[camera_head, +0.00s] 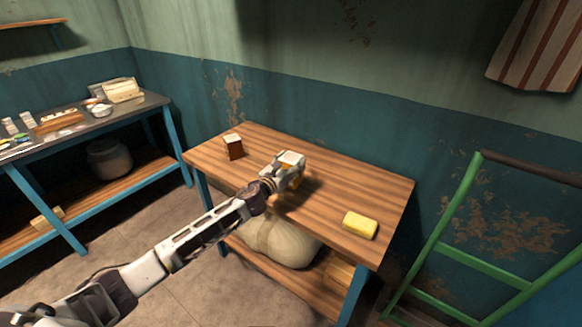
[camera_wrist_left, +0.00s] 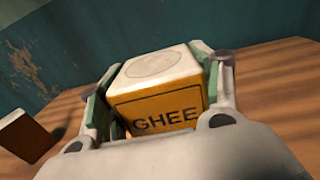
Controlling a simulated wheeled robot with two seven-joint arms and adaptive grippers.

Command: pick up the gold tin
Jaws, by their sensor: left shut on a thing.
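The gold tin (camera_wrist_left: 158,100) fills the middle of the left wrist view, with a pale top and the word GHEE on its front. In the head view its pale top (camera_head: 291,158) shows at my left gripper over the wooden table (camera_head: 340,180), and most of it is hidden. My left gripper (camera_wrist_left: 158,92) is shut on the tin, one finger on each side of it. I cannot tell whether the tin touches the table. My right gripper is not in view.
A brown box with a pale top (camera_head: 234,147) stands on the table left of the tin. A green metal frame (camera_head: 455,215) stands at the right. A large sack (camera_head: 285,245) sits on the lower shelf.

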